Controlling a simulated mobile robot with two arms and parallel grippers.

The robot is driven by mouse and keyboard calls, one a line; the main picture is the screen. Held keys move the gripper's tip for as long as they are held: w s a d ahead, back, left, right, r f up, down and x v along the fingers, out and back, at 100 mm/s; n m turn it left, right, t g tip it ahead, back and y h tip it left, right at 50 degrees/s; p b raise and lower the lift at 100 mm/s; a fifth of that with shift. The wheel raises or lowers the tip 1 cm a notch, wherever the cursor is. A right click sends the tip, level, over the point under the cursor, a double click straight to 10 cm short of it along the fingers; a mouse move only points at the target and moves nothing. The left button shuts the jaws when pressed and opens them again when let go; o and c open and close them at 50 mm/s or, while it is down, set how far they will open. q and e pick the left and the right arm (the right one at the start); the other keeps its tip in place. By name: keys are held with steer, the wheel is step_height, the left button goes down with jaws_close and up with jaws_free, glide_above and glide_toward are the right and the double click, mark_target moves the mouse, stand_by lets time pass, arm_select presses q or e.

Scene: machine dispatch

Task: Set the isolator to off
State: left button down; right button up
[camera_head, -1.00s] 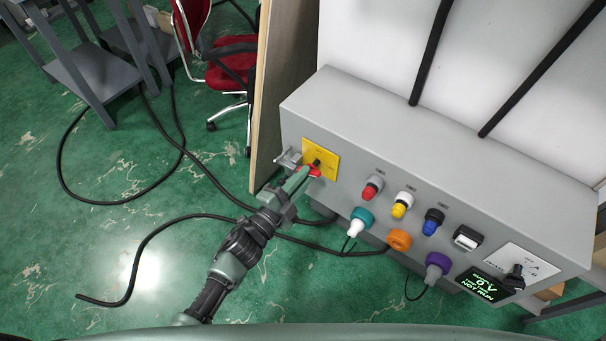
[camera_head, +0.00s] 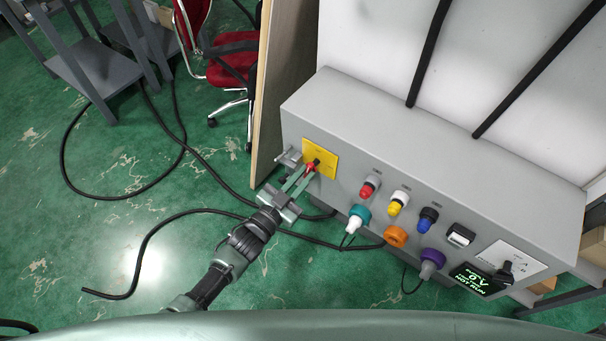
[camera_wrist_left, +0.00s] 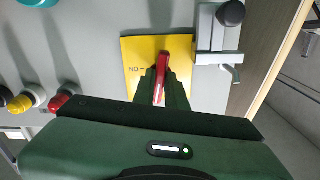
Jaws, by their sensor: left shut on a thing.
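The isolator is a red handle (camera_head: 310,168) on a yellow plate (camera_head: 326,152) at the left end of the grey cabinet's front. My left gripper (camera_head: 305,174) reaches it from the lower left and is shut on the red handle. In the left wrist view the red handle (camera_wrist_left: 161,72) stands between the green fingers, in front of the yellow plate (camera_wrist_left: 135,62). Lettering on the plate is partly readable there beside the handle. The fingers hide part of the handle and plate. My right gripper does not show.
A grey latch fitting (camera_head: 289,157) sits just left of the plate. Red, yellow and blue parts (camera_head: 398,202) line the panel to the right, with coloured plugs below. A display (camera_head: 478,279) and black rotary knob (camera_head: 507,270) are at the far right. Cables lie on the green floor.

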arm_select(q)
steer(key=shift+f+n, duration=0.1)
steer(key=shift+n, duration=1)
steer(key=c, duration=1.4)
jaws_free()
steer(key=shift+c, duration=0.2)
steer(key=v, duration=0.8)
